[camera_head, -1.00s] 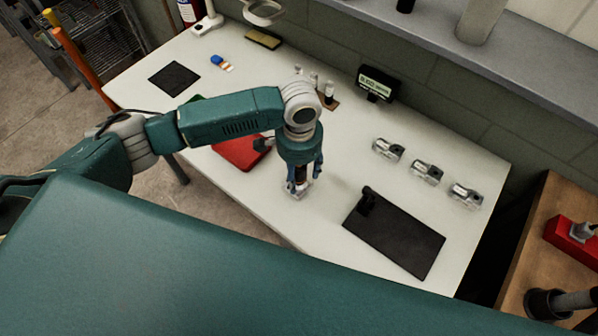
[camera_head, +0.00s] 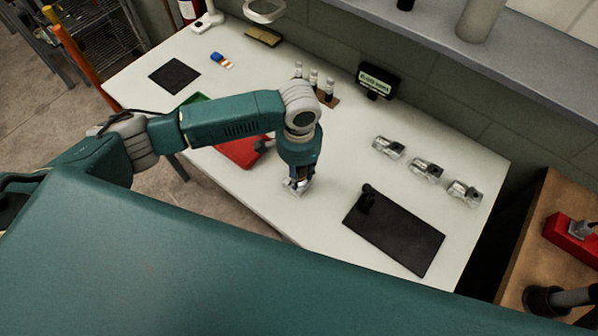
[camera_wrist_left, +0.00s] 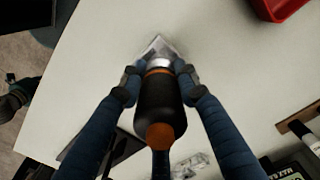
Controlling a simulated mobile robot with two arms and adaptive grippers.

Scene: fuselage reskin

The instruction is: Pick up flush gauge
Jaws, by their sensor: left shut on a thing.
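The flush gauge (camera_wrist_left: 159,105) has a dark cylindrical body with orange bands and a pale metal foot. In the left wrist view it stands between my blue fingers. My left gripper (camera_wrist_left: 157,78) is shut on it, with a fingertip on each side just above the foot. In the head view my left gripper (camera_head: 299,178) points down over the white table, and the gauge's pale foot shows below it. Whether the foot touches the table I cannot tell. My right gripper is not in view.
On the white table (camera_head: 330,225), a black mat with a small stand (camera_head: 395,235) lies to the right. Several clear-and-metal parts (camera_head: 427,170) sit behind it. A red tray (camera_head: 240,152) lies left of the gripper. Small bottles (camera_head: 314,80) and a display (camera_head: 378,82) stand at the back.

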